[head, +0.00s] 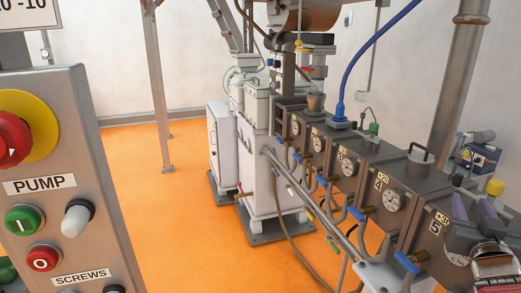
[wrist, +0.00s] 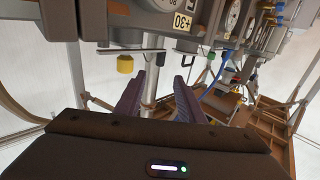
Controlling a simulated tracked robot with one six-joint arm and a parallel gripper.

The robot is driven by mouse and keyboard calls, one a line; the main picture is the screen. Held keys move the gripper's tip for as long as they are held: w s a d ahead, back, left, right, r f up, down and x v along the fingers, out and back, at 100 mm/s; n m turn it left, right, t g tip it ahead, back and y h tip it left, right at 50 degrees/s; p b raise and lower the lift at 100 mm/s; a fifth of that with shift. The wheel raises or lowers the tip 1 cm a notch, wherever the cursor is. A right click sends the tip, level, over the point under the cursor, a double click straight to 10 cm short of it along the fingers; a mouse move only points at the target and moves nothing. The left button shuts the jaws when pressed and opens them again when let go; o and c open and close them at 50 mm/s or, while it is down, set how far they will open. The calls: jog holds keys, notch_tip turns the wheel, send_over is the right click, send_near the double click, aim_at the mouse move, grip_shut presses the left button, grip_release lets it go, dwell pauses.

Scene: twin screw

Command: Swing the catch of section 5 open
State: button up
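Section 5 (head: 428,240) is the nearest dark grey barrel block at the lower right of the head view, with a "5" plate and a round dial. A yellow knob (head: 495,187) stands at its upper right; it may belong to the catch, but I cannot tell. A yellow knob also shows in the wrist view (wrist: 125,63), beside a thin dark bar. My gripper (head: 474,208) has two purple fingers in front of section 5 and partly covers its dial. In the wrist view the fingers (wrist: 166,82) are apart, with nothing visible between them.
Blue-handled valves (head: 406,262) and pipes run along the front of the barrel. A lid with a black handle (head: 420,154) rises behind section 5. A control panel (head: 60,190) fills the left. Orange floor (head: 170,220) is clear between.

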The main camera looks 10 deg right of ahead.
aim_at(459, 179)
jog(key=shift+x, duration=6.9)
grip_shut()
